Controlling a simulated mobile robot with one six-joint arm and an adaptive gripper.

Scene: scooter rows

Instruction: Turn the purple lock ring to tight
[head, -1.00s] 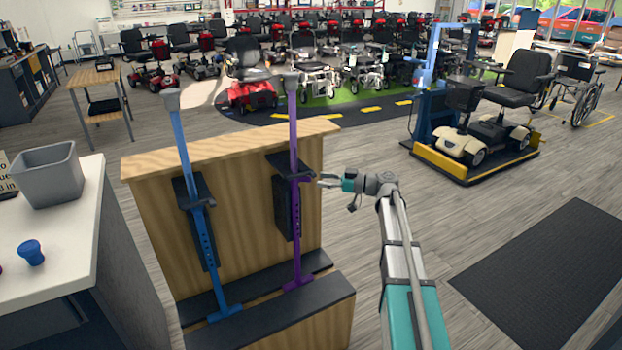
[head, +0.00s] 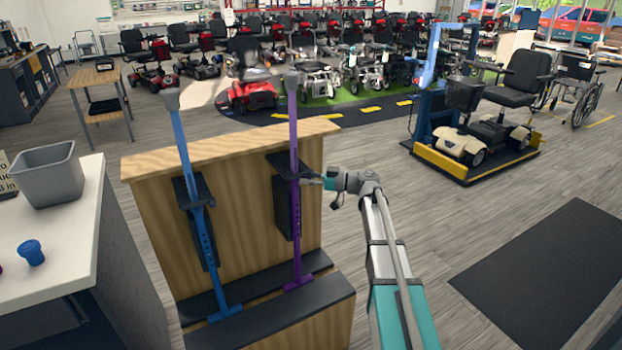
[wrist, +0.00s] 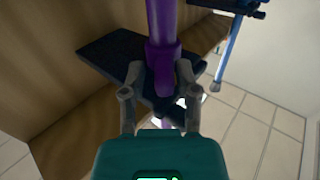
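The purple cane (head: 293,135) stands upright against the wooden stand. Its purple lock ring (wrist: 163,52) shows in the wrist view as a wider collar with a tab hanging down on the near side. In the head view the ring is small and partly hidden by my gripper (head: 307,181). In the wrist view my gripper (wrist: 160,72) is open, one finger on each side of the tab, fingertips at the ring's lower edge. A gap shows left of the tab; contact on the right is unclear. No tight mark is readable.
A blue cane (head: 185,150) stands to the left on the same wooden stand (head: 235,240). Black holder blocks (head: 287,205) sit behind the canes. A white counter (head: 60,240) with a grey bin (head: 48,175) is at left.

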